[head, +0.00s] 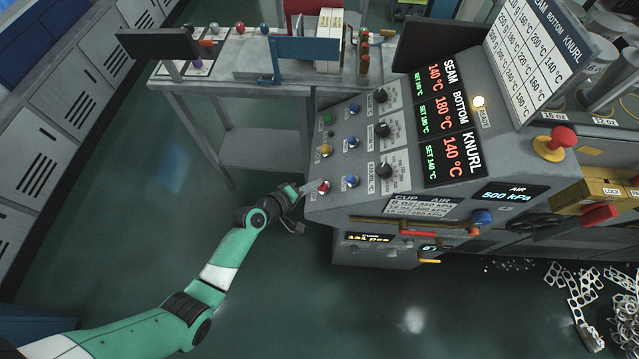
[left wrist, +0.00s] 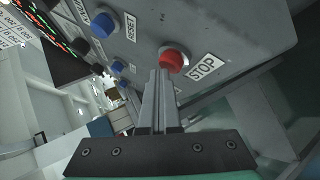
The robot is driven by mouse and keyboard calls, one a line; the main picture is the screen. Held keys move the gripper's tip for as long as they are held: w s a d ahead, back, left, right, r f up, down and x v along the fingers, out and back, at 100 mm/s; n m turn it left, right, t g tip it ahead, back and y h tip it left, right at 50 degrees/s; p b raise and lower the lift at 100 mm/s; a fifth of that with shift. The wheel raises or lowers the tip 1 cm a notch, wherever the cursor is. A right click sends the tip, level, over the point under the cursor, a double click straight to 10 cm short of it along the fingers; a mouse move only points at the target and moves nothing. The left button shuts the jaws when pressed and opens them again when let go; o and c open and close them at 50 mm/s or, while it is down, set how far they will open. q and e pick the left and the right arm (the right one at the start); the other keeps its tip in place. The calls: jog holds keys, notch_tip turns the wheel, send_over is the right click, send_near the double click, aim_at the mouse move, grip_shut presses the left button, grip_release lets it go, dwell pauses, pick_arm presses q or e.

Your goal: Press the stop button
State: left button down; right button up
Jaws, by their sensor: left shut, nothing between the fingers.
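The red stop button (head: 323,187) sits at the lower left corner of the grey machine's sloped control panel (head: 350,204). In the left wrist view the stop button (left wrist: 174,59) stands beside a white label reading STOP (left wrist: 207,67). My left gripper (head: 311,187) is shut and empty, its fingertips pointing at the button. In the left wrist view the shut fingertips (left wrist: 160,74) are right at the button's near side and cover a little of it. I cannot tell whether they touch it. My right gripper is not in view.
A blue button (head: 352,181) labelled RESET in the wrist view is close by on the panel. Other buttons and black knobs (head: 384,171) lie further up. A red mushroom button (head: 563,137) is at the right. A grey table (head: 190,83) stands behind the panel at the left.

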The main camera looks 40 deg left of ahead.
pick_arm(q)
jog(key=shift+s+a+r+p, duration=0.3)
jog(key=shift+a+r+p, duration=0.1)
jog(key=shift+r+p, duration=0.3)
jog(key=shift+r, duration=0.1)
jog(key=r+p, duration=0.1)
jog(key=s+a+r+p, duration=0.1)
jog(key=a+r+p, duration=0.1)
jog(key=r, duration=0.1)
jog(key=shift+s+a, duration=0.15)
jog(key=shift+s, duration=0.2)
dwell(0.6)
